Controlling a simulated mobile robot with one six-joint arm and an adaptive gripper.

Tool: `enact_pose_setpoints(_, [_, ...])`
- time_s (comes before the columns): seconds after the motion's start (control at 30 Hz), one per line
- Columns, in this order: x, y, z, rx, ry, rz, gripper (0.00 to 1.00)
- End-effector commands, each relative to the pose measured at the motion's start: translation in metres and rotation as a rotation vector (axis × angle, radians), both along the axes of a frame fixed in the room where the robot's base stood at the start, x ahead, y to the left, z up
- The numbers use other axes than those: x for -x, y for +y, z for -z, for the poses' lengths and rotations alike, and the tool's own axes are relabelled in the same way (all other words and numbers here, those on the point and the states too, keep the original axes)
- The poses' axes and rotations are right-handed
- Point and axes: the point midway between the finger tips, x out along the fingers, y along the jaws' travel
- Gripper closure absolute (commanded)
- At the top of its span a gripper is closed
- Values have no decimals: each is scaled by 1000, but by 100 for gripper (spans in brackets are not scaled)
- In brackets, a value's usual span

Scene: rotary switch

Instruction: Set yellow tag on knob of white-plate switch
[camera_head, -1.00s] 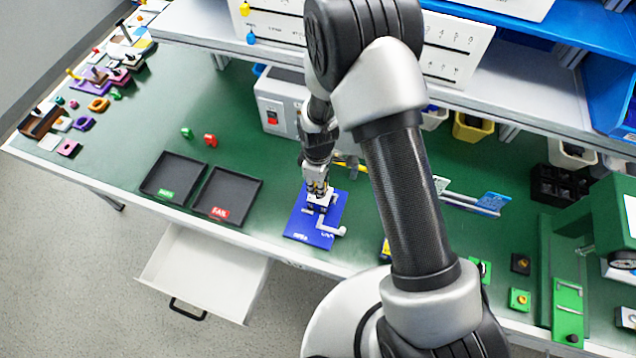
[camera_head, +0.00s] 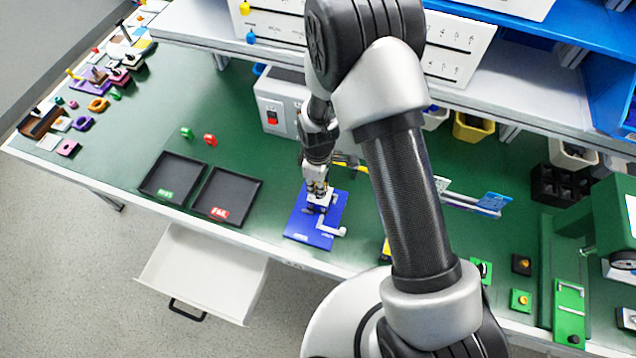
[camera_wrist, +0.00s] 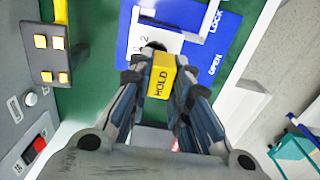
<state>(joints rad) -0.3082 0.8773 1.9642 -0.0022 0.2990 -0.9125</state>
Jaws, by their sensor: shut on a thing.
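In the wrist view the yellow tag (camera_wrist: 161,82), marked HOLD, is between the fingertips of my gripper (camera_wrist: 160,88), which is shut on it. Just beyond the tag is the white-plate switch (camera_wrist: 170,42) with a "2" printed on it. Its dark knob (camera_wrist: 154,46) is partly hidden by the tag and fingers. I cannot tell if the tag touches the knob. In the head view my gripper (camera_head: 318,192) is over the upper part of a blue board (camera_head: 303,226), and the tag cannot be made out there.
The blue board also carries a white lever (camera_head: 333,229), beside LOCK and OPEN lettering in the wrist view. Two black trays (camera_head: 173,177) lie to the left. A grey box with a red switch (camera_head: 272,116) stands behind. An open drawer (camera_head: 205,270) juts out below the table's front edge.

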Motion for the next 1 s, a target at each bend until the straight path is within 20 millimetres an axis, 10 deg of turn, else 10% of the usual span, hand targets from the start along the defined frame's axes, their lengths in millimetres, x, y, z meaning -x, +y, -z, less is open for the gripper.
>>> enact_pose_setpoints(0.77, [0, 0, 19, 0, 0, 0, 95])
enact_pose_setpoints(0.8, [0, 0, 18, 0, 0, 0, 80])
enact_pose_setpoints(1.0, [0, 0, 18, 0, 0, 0, 66])
